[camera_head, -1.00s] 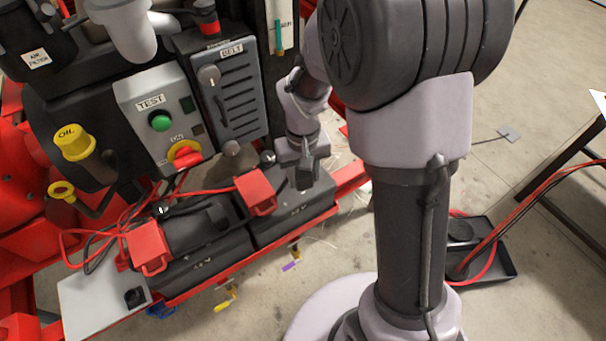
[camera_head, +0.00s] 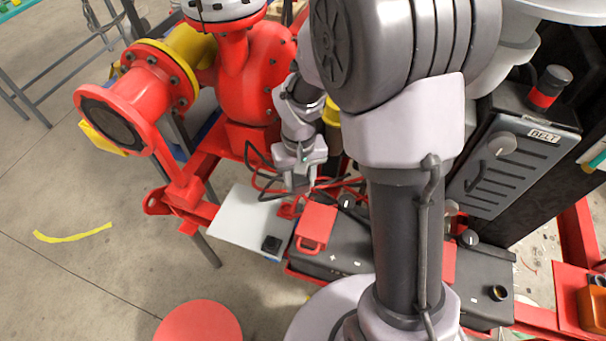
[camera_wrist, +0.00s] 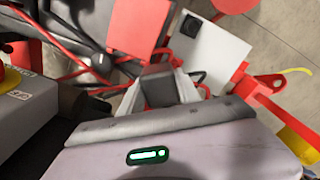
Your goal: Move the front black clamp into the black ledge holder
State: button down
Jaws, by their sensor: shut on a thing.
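The black clamp (camera_wrist: 158,84) is between the fingers of my gripper (camera_wrist: 160,92), which is shut on it. In the head view my gripper (camera_head: 298,186) hangs above the cables, behind the grey ledge; the clamp is hard to make out there. The black ledge holder (camera_head: 271,244) is a small dark block on the right part of the pale grey ledge (camera_head: 235,222), in front of my gripper. In the wrist view the holder (camera_wrist: 192,26) stands apart from the clamp, up and to the right, on the pale ledge (camera_wrist: 212,55).
Red and black cables (camera_wrist: 85,55) lie close around my gripper. A red cover (camera_head: 316,226) sits on the battery (camera_head: 338,255) right of the ledge. A red flanged pump (camera_head: 125,105) rises behind left. Grey control boxes (camera_head: 515,165) stand right.

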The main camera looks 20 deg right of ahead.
jog(key=s+a+f+m+b, duration=0.1)
jog(key=a+f, duration=0.2)
jog(key=f, duration=0.1)
jog(key=s+a+f+m+b, duration=0.1)
jog(key=s+a+f, duration=0.1)
jog(key=f, duration=0.3)
jog(key=s+a+f+b, duration=0.1)
jog(key=a+f, duration=0.4)
jog(key=shift+s+m+b, duration=0.35)
jog(key=shift+m+b, duration=0.05)
jog(key=shift+r, duration=0.15)
dwell(0.5)
jog(key=shift+f+b, duration=1.7)
jog(key=shift+f, duration=0.05)
jog(key=c, duration=0.8)
grip_release()
